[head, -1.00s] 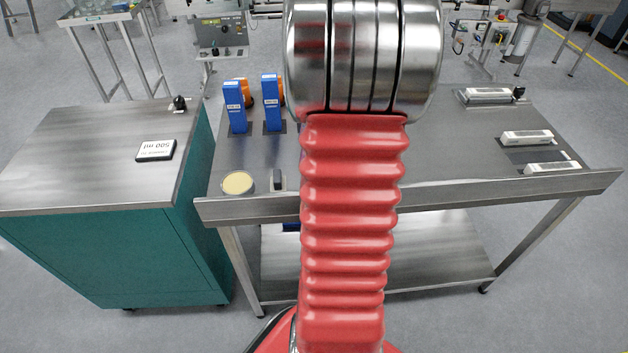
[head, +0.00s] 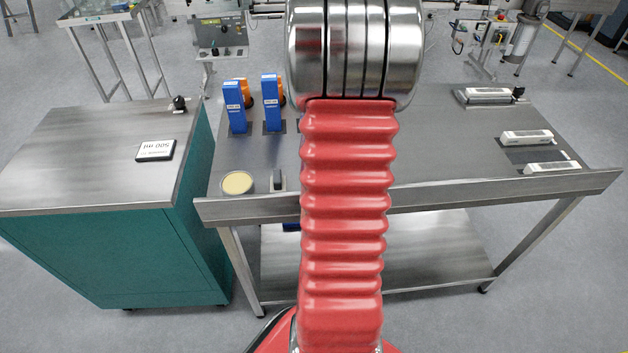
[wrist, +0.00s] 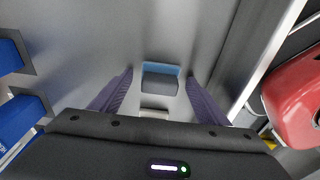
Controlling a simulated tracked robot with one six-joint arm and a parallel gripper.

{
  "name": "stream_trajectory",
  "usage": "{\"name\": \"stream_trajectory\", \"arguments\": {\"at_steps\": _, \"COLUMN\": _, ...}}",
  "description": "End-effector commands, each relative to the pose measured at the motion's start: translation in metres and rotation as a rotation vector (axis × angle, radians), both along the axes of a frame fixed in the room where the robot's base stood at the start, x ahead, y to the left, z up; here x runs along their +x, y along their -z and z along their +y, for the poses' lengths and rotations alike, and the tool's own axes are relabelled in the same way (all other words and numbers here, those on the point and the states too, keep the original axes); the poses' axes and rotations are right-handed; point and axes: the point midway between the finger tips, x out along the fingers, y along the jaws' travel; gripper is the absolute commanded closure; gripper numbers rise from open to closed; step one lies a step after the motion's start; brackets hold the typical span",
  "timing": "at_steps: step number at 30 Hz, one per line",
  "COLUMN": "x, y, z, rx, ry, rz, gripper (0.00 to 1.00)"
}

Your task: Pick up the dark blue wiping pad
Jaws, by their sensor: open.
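My gripper (wrist: 159,80) is open in the wrist view, its two purplish fingers spread wide. A small grey-blue block with a lighter blue far edge (wrist: 160,80), which looks like the wiping pad, lies on the steel table between the fingertips, with a gap on each side. I cannot tell how high the fingers are above it. A pale strip (wrist: 155,113) shows between the block and the gripper body. In the head view my arm hides the gripper and this block.
Two blue bottles (head: 235,108) (head: 272,103) stand on the steel table (head: 440,150). A yellow-topped disc (head: 237,183) and a small dark upright item (head: 278,180) are near its raised front edge. White-topped pieces (head: 527,137) lie at right. A teal cabinet (head: 120,255) stands at left.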

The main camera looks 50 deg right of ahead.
Motion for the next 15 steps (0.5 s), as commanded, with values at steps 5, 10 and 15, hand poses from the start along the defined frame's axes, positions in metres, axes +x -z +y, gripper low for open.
{"name": "stream_trajectory", "arguments": {"at_steps": 5, "x": 0.0001, "y": -0.0003, "z": 0.0, "rx": 0.0, "ry": -0.001, "rz": 0.0, "gripper": 0.31}}
{"name": "stream_trajectory", "arguments": {"at_steps": 10, "x": 0.0002, "y": -0.0004, "z": -0.0001, "rx": 0.0, "ry": -0.001, "rz": 0.0, "gripper": 0.33}}
{"name": "stream_trajectory", "arguments": {"at_steps": 15, "x": 0.0002, "y": -0.0004, "z": -0.0001, "rx": 0.0, "ry": -0.001, "rz": 0.0, "gripper": 0.45}}
